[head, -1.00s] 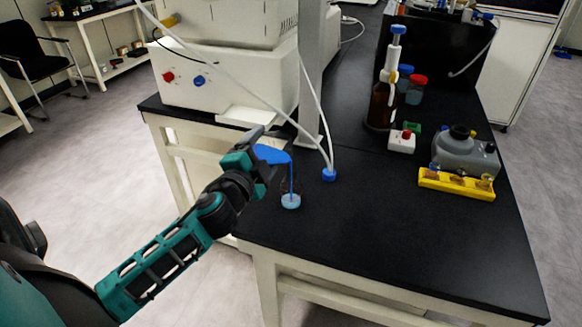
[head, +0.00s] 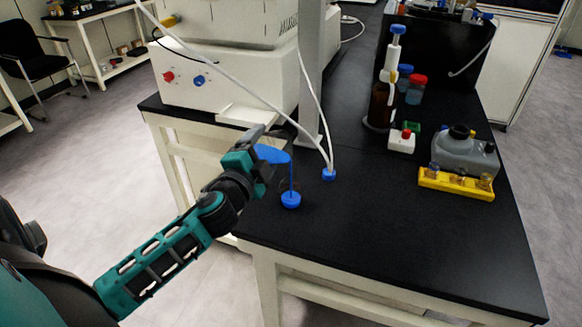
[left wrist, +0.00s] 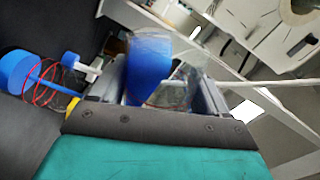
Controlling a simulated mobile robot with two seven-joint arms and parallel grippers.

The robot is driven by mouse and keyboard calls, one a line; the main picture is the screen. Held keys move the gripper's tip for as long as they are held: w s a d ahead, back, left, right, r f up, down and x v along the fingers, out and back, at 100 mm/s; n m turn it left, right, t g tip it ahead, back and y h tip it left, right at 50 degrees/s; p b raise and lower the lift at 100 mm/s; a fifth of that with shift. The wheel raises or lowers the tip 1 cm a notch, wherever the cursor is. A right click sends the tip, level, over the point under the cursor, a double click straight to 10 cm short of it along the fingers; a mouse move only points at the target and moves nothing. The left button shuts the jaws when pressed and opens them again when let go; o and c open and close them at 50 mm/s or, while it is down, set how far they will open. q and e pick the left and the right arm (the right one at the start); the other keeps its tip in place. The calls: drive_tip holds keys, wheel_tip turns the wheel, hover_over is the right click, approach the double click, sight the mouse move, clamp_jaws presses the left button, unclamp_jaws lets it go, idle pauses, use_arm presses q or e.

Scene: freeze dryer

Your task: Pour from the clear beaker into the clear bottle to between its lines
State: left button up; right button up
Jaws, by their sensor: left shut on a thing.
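My left gripper (head: 258,150) is shut on the clear beaker (head: 273,154), which is tilted above the bench's left front part. Blue liquid fills its lower side, and a thin blue stream falls from it into the clear bottle (head: 291,200). The bottle stands upright on the black bench with blue liquid at its bottom. In the left wrist view the beaker (left wrist: 150,75) sits between the fingers. The bottle's thin red lines (left wrist: 45,97) show beside its blue liquid (left wrist: 15,70), mostly above the liquid's surface. My right gripper is not in view.
A blue cap (head: 329,174) with white tubing stands behind the bottle. A white machine (head: 225,85) and a grey post (head: 312,70) are behind. A yellow rack (head: 456,184), grey jug (head: 464,152) and brown dispenser bottle (head: 380,105) stand right. The bench's front middle is clear.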

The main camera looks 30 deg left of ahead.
use_arm(q)
drive_tip(key=shift+r+m+p, duration=0.3)
drive_tip(key=shift+m+p, duration=0.05)
drive_tip(key=shift+m, duration=0.15)
idle(1.6)
